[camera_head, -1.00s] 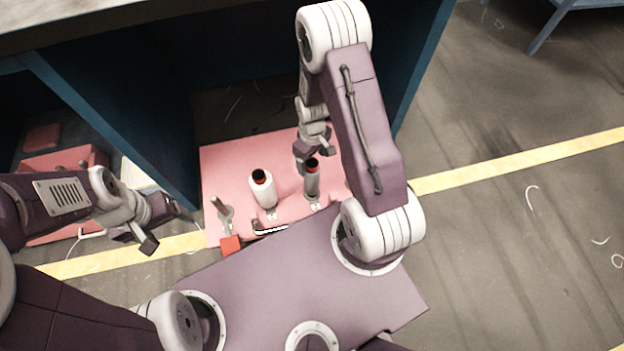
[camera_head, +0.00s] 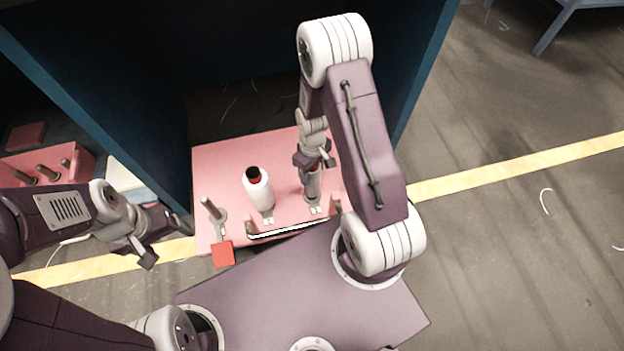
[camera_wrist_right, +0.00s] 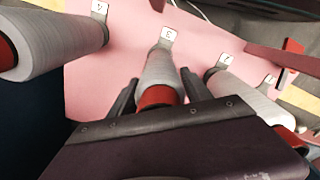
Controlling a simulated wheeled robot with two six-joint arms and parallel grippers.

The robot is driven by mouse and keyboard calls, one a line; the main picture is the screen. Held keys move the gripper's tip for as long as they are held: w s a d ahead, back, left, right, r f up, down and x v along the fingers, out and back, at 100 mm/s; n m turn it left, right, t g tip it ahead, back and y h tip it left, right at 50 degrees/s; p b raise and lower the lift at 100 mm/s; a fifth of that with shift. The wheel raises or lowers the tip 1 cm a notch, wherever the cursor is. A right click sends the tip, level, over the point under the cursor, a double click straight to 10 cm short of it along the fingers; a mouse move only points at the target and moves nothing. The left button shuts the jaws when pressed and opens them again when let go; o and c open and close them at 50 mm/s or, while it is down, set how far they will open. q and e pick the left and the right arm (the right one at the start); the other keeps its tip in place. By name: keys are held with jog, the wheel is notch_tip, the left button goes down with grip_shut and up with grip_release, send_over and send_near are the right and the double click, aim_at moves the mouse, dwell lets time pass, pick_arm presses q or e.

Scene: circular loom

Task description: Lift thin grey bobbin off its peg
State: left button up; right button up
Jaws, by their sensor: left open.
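The thin grey bobbin (camera_head: 312,188) stands on a peg of the pink board (camera_head: 232,160) in the head view, partly covered by my right gripper (camera_head: 314,160). In the right wrist view the thin grey bobbin (camera_wrist_right: 160,70) has a red end and sits at the label 3. The fingers of my right gripper (camera_wrist_right: 158,92) lie on either side of it. I cannot tell whether both touch it. My left gripper (camera_head: 150,240) is open and empty, left of the board.
A thicker white bobbin (camera_head: 259,192) stands left of the grey one. An empty peg (camera_head: 212,210) is further left, near a red square (camera_head: 223,254). Another large bobbin (camera_wrist_right: 50,45) stands at label 4. Dark blue walls (camera_head: 120,90) flank the board.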

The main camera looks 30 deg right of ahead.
grip_shut()
jog(key=shift+r+p, duration=0.6)
jog(key=shift+p, duration=0.2)
notch_tip(320, 180, up, 24)
jog(key=p, duration=2.3)
jog(key=shift+f+p, duration=0.15)
jog(key=shift+p, duration=0.2)
